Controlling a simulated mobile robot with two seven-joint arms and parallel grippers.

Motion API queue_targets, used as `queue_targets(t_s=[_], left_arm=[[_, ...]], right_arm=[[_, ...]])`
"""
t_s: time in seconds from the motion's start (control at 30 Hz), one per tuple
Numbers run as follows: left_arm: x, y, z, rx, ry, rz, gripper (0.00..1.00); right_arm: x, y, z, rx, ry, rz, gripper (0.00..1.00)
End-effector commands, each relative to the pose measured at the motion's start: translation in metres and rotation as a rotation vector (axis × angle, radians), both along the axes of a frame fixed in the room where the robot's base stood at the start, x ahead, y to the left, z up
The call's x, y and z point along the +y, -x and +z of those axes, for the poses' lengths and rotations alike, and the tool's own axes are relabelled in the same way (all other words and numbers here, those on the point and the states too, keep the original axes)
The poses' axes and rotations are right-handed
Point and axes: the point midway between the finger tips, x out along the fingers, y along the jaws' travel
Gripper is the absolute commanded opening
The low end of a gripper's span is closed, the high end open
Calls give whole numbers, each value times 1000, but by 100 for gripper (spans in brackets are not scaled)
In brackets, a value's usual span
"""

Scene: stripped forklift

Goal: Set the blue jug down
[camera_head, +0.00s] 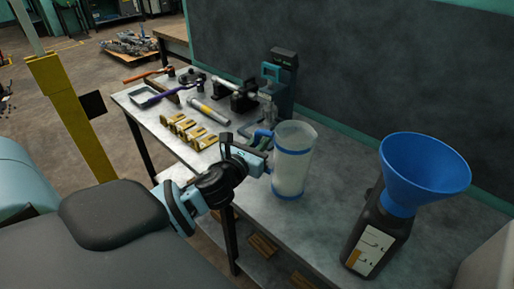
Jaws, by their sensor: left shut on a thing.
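The fingers partly hide the handle. My right gripper is not in view.
A black canister (374,236) with a wide blue funnel (424,165) stands right of the jug. Yellow brackets (187,129), a grey cylinder tool (207,112) and a teal device (279,82) are farther back. Bare bench lies between jug and canister. A dark wall borders the bench.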

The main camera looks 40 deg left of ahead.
Motion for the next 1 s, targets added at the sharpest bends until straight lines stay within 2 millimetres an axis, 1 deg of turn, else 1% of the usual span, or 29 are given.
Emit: queue_targets(t_s=[0.1,0.27,0.37,0.4,0.5,0.6,0.7,1.0], left_arm=[[7,-3,0,-2,0,-1,0],[9,-4,0,-2,0,-1,0],[18,-7,-1,-2,-1,0,0],[23,-9,-1,-2,0,1,0],[21,-8,-24,4,8,0,0],[21,-8,-35,2,4,0,0],[21,-8,-38,0,2,-1,0],[20,-8,-37,-2,1,-2,0]], right_arm=[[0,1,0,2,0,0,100],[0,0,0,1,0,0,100],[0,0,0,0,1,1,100],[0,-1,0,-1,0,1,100],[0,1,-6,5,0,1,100],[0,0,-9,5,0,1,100],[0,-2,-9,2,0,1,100],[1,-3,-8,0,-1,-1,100]])
